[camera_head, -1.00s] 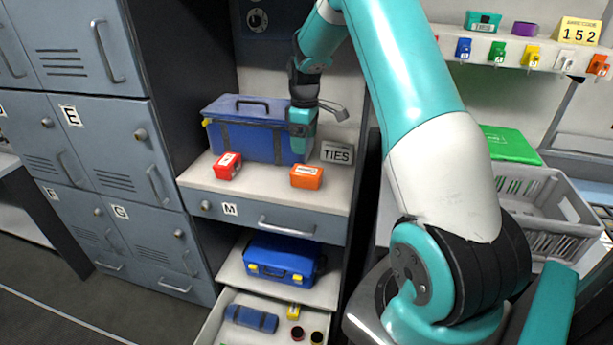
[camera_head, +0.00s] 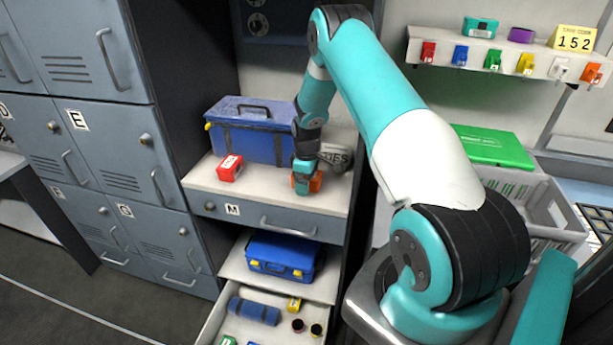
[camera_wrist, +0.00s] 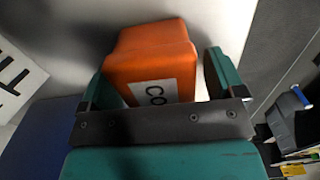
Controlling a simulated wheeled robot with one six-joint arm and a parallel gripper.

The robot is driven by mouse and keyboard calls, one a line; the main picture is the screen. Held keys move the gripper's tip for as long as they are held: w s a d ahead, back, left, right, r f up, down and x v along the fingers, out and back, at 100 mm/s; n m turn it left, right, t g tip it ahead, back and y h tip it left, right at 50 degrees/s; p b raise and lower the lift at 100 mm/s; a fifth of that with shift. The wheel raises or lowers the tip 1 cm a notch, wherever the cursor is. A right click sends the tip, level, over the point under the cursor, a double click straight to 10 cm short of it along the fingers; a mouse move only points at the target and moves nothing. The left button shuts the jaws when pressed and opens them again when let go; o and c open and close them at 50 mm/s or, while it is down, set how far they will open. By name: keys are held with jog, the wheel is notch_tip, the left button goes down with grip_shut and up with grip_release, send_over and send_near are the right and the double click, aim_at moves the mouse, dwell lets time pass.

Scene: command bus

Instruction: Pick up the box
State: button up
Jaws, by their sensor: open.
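A small orange box (camera_head: 317,182) sits on the shelf at the shelf's right part, partly hidden by my gripper (camera_head: 302,186) in the head view. In the wrist view the orange box (camera_wrist: 150,62) with a white lettered label lies between the two teal fingers of my gripper (camera_wrist: 160,80). The fingers are open on either side of it, with a gap visible on the right. A small red box (camera_head: 230,168) with a white label stands further left on the same shelf.
A big blue case (camera_head: 245,140) stands behind on the shelf (camera_head: 260,194), close to my gripper. Below are a smaller blue case (camera_head: 280,258) and an open drawer (camera_head: 228,317) with several items.

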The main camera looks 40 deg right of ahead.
jog(key=c, duration=1.1)
jog(key=shift+o, duration=0.2)
jog(key=shift+r, duration=0.15)
